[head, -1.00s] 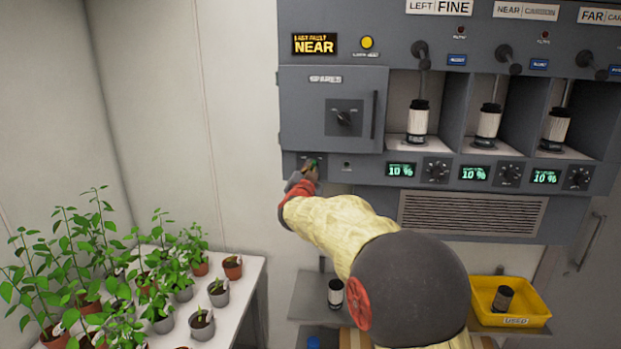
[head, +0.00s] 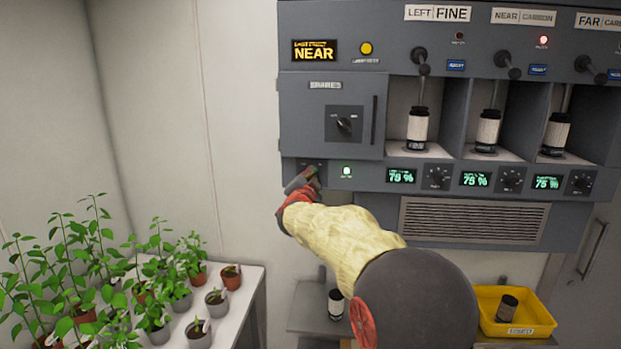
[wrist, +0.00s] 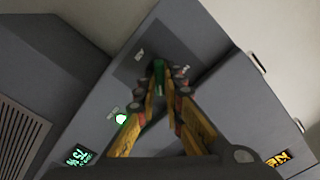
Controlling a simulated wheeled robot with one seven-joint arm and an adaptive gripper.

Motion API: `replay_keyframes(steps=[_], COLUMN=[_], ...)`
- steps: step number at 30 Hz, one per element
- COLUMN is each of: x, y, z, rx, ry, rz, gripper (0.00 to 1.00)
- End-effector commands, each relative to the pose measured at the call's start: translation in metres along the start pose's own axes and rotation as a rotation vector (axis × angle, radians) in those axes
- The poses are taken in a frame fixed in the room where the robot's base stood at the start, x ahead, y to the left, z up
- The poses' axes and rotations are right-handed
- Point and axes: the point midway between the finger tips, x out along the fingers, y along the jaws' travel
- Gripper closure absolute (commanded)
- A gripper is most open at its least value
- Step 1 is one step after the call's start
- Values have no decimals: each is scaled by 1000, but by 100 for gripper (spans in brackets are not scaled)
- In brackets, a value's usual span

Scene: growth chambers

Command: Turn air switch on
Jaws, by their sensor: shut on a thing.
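My gripper (head: 303,180) is at the lower left corner of the grey control panel (head: 330,110), below the spares door. In the wrist view my gripper (wrist: 162,95) has its fingers closed around a small green switch lever (wrist: 159,72) on a dark plate. In the head view the fingers hide most of the switch. The displays (head: 401,176) read 75 %.
Three bays hold cartridges (head: 418,128) under levers. A red lamp (head: 543,40) is lit above the near bay. A yellow tray (head: 520,318) with a cartridge stands at the lower right. Potted plants (head: 150,300) fill a white table at the lower left.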

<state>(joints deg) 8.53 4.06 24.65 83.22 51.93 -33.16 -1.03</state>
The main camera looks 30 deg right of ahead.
Motion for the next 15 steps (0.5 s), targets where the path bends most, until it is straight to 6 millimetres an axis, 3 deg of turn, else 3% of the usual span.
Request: replay_keyframes(steps=[2, 3, 9, 15], x=[0, 0, 0, 0], y=[1, 1, 1, 0], z=[2, 2, 1, 0], rx=[0, 0, 0, 0], ry=[-2, -2, -1, -1], rz=[2, 2, 1, 0], gripper=[100, 89, 78, 72])
